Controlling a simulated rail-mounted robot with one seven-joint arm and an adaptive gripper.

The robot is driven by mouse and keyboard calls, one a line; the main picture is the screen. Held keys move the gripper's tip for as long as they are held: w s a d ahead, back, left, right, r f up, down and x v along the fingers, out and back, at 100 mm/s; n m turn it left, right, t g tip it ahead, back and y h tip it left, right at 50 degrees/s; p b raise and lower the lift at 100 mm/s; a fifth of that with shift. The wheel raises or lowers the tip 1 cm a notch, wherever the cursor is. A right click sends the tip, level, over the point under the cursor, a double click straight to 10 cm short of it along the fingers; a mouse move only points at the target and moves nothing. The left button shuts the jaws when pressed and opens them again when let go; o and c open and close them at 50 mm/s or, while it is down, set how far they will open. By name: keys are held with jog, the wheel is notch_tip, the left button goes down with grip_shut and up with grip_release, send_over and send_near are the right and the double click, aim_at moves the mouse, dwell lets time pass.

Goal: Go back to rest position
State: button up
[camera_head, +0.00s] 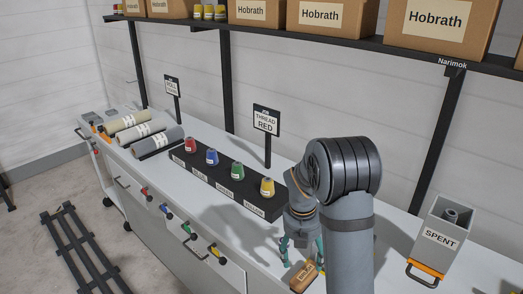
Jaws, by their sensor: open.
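My gripper (302,249) is at the lower middle of the head view, low over the white counter (228,221), with its teal fingers apart. My own arm hides part of it. A small brown block with a pale label (303,276) lies just below and in front of the fingers. I cannot tell whether a finger touches it. A black rack (215,178) to the left of the gripper holds red (190,145), blue (212,157), green (237,170) and yellow (267,187) thread cones.
A grey bin marked SPENT (440,237) stands at the right. A THREAD RED sign (266,120) stands behind the rack. Fabric rolls (134,131) lie at the far left. A shelf (285,30) with Hobrath boxes (319,14) runs above. Drawers (172,219) line the counter front.

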aim_at(303, 269)
jog(key=f, duration=0.6)
jog(key=d+f, duration=0.1)
jog(key=f, duration=0.2)
jog(key=shift+w, duration=0.3)
jog(key=shift+w+r, duration=0.15)
jog(key=shift+w, duration=0.05)
jog(key=shift+r, duration=0.45)
jog(key=shift+s+r, duration=0.1)
jog(key=shift+r, duration=0.65)
